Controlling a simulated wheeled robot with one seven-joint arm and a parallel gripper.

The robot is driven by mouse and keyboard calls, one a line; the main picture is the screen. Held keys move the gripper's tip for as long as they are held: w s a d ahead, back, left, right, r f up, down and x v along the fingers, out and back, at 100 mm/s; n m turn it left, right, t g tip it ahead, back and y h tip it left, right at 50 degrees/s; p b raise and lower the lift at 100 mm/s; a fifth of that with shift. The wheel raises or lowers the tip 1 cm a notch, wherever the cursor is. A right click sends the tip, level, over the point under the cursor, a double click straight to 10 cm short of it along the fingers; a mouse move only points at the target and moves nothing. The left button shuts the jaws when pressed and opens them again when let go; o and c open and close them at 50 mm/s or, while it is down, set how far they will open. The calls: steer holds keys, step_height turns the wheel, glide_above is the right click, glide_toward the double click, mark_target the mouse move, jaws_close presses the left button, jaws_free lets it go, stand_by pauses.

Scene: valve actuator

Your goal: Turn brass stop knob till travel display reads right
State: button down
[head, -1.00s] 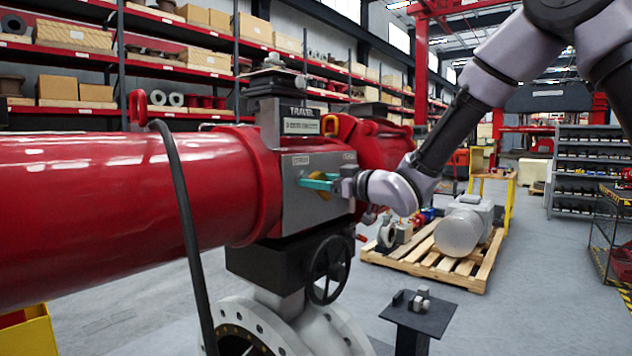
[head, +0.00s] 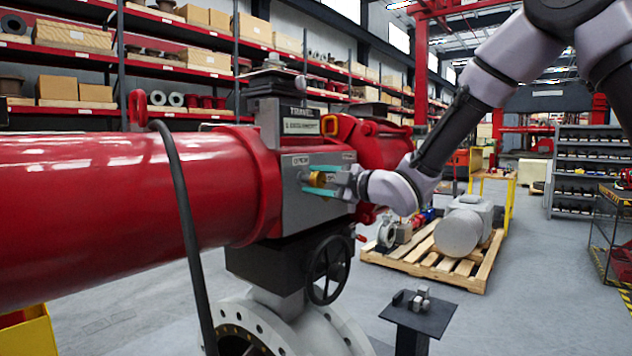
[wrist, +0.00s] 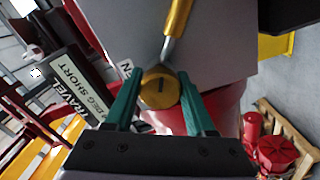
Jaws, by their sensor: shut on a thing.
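The brass stop knob (wrist: 160,92) is on the grey face of the red valve actuator (head: 120,190). It is a round brass disc with a dark slot, and it also shows in the head view (head: 317,179). My gripper (wrist: 158,76) has one teal finger on each side of the knob and is shut on it. In the head view the fingers lie above and below the knob. The travel display (head: 301,127) sits on top of the actuator.
A yellow handle on a steel shaft (wrist: 176,28) extends from beside the knob. A black handwheel (head: 329,269) is below the actuator. A dark stand with small parts (head: 418,315) and a loaded pallet (head: 425,262) are to the right. A black cable hangs in front of the red cylinder.

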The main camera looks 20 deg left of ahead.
steer(key=n, duration=0.4)
steer(key=shift+n, duration=0.7)
steer(key=shift+c, duration=1.2)
jaws_free()
steer(key=v, duration=1)
steer(key=shift+s+d, duration=0.15)
steer(key=shift+d, duration=0.25)
